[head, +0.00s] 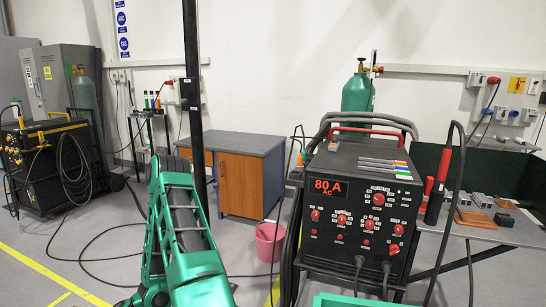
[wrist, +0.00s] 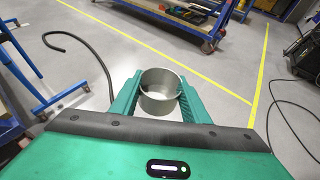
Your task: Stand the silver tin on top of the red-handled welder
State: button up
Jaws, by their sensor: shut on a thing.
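The silver tin (wrist: 160,102) is in the wrist view, an open-topped round tin held upright between the two green fingers of my gripper (wrist: 159,97). My gripper is shut on it, with grey floor showing beyond. The welder (head: 362,215) stands at the right in the head view, a black box with an "80 A" display, red knobs and a red handle (head: 362,131) at its top. Several marker-like sticks lie on its top face. The tin and the gripper's fingers are not seen in the head view; only my green arm shows there.
Hoses and cables hang around the welder. A green gas cylinder (head: 358,93) stands behind it, and a bench with blocks (head: 488,232) is at its right. A wooden cabinet (head: 252,183) and a pink bucket (head: 268,242) stand mid-room. A blue trolley (wrist: 208,30) is in the wrist view.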

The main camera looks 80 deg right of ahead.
aim_at(334, 162)
jog(key=z, duration=0.05)
jog(key=i, duration=2.45)
jog(key=z, duration=3.25)
jog(key=i, duration=0.55)
jog(key=z, duration=0.15)
